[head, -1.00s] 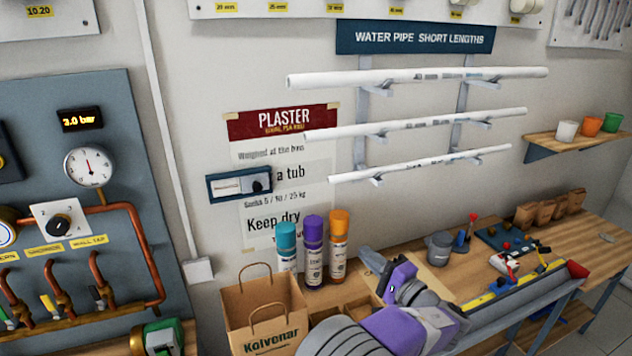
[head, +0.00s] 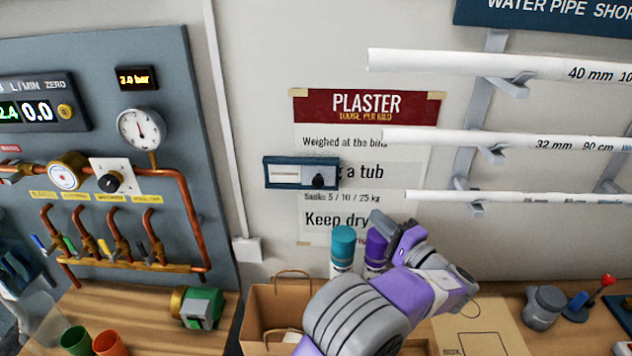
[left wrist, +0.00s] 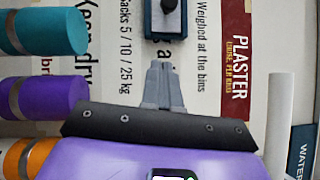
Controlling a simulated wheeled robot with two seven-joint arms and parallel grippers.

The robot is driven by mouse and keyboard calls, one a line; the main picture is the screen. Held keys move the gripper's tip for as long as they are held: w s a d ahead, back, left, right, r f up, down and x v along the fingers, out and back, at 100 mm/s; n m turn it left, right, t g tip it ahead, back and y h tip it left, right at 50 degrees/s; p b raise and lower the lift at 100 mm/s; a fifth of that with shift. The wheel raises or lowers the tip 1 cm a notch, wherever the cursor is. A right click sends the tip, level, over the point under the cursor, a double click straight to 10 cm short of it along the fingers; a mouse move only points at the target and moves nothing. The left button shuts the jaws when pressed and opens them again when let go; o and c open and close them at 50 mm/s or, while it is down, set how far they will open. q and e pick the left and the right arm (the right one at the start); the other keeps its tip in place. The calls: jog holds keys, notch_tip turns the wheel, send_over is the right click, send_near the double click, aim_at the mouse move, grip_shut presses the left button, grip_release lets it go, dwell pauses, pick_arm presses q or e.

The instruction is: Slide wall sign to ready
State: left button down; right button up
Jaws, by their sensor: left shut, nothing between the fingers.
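The wall sign (head: 301,173) is a small dark blue frame on the wall, over the left edge of the plaster poster. A pale panel with unreadable lettering shows on its left part, and a dark knob (head: 319,180) is at its right end. In the left wrist view the sign (left wrist: 152,28) is at the top, partly cut off, with its knob (left wrist: 168,6) at the edge. My left gripper (head: 377,217) is shut and empty, below and right of the sign and apart from it. Its fingertips (left wrist: 160,66) point toward the sign. My right gripper is not in view.
Teal (head: 343,248) and purple (head: 375,247) spray cans stand just behind my left arm. A paper bag (head: 262,305) stands on the bench. White pipes (head: 500,139) on a rack stick out at right. A panel of copper pipes (head: 185,215) is at left.

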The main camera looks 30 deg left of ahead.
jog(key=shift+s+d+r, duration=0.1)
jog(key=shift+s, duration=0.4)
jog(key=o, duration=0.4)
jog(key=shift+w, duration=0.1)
pick_arm(q)
jog(key=p, duration=0.2)
send_near(318, 179)
jog(key=shift+w+a+f, duration=0.55)
jog(key=shift+w+a, duration=1.5)
jog(key=shift+a, duration=0.35)
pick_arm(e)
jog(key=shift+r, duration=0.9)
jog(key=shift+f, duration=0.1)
